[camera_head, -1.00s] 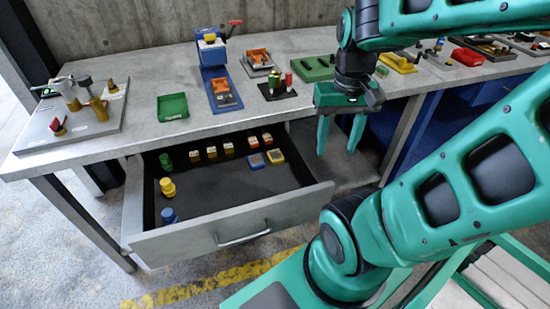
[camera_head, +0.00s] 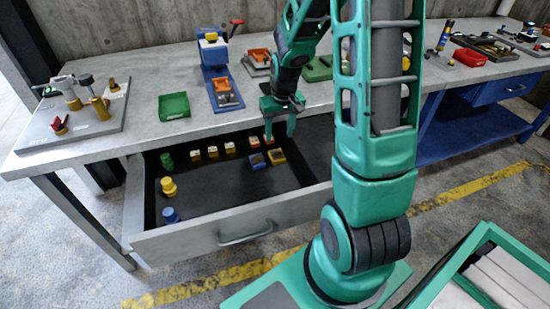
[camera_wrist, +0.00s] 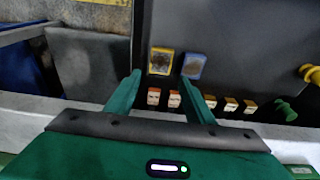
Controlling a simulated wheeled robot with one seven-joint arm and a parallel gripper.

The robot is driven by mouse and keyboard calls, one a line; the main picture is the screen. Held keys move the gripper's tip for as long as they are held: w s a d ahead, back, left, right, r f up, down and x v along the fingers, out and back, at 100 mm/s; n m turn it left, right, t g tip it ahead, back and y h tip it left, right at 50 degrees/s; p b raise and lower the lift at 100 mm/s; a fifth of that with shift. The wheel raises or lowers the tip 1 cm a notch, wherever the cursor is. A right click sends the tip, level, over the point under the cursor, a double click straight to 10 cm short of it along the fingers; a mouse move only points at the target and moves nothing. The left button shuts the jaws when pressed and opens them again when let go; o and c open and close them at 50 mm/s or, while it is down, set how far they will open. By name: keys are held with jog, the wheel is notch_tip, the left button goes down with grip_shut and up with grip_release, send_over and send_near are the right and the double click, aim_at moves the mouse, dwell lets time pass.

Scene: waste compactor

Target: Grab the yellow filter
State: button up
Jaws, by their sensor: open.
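The yellow filter (camera_head: 277,156), a flat square with a yellow frame and dark middle, lies in the open drawer near its back right. In the wrist view the yellow filter (camera_wrist: 161,61) lies just beyond my fingertips, near the drawer's side wall. A similar blue-framed square (camera_wrist: 194,65) lies close beside it. My gripper (camera_head: 279,134) points down over the back right of the drawer, above the yellow filter. In the wrist view my gripper (camera_wrist: 162,82) is open with nothing held between its fingers.
Several small white-topped blocks (camera_head: 212,152) line the drawer's back edge. A green knob (camera_head: 167,161), a yellow knob (camera_head: 168,186) and a blue knob (camera_head: 170,214) stand on its left. The drawer's middle floor is clear. The workbench (camera_head: 130,160) overhangs the drawer's back.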

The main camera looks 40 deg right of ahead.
aim_at(277, 155)
jog(key=shift+w+f, duration=0.25)
jog(key=shift+f, duration=1.45)
jog(key=shift+w+f, duration=0.2)
jog(key=shift+f, duration=1.55)
jog(key=shift+w+f, duration=0.25)
jog(key=shift+f, duration=1.45)
jog(key=c, duration=0.8)
